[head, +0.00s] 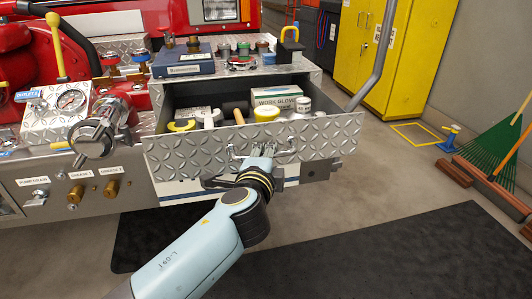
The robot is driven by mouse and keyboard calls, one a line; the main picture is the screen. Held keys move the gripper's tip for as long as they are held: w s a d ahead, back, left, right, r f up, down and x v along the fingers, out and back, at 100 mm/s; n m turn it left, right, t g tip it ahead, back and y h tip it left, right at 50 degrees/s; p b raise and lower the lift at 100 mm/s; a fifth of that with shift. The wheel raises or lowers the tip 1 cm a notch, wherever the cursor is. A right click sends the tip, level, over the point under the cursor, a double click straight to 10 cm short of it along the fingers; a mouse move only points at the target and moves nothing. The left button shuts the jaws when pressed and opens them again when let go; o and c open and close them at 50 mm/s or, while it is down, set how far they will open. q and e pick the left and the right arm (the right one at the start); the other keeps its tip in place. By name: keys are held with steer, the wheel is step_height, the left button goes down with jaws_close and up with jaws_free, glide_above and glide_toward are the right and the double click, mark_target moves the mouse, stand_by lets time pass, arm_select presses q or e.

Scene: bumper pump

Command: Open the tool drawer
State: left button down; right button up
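The tool drawer (190,152) has a diamond-plate metal front and stands pulled out of its cabinet, with its inside showing. Its bar handle (287,151) runs across the middle of the front. My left gripper (262,150) is at the handle, its fingers close together around the bar; the gripper body hides part of the handle. Inside the drawer are a work-glove box (277,92), a yellow tape roll (266,113), a white roll (303,105) and several hand tools. My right gripper is not in view.
A blue case (184,63) and several small fittings stand on the cabinet top above the drawer. A gauge panel (62,112) and valve are at left. A grey pole (377,60) rises near the drawer's right side.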

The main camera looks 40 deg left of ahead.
arm_select(q)
steer(key=shift+f, duration=0.15)
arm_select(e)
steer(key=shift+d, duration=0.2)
arm_select(q)
steer(key=c, duration=1.6)
jaws_free()
steer(key=shift+c, duration=0.2)
steer(key=shift+o, duration=0.3)
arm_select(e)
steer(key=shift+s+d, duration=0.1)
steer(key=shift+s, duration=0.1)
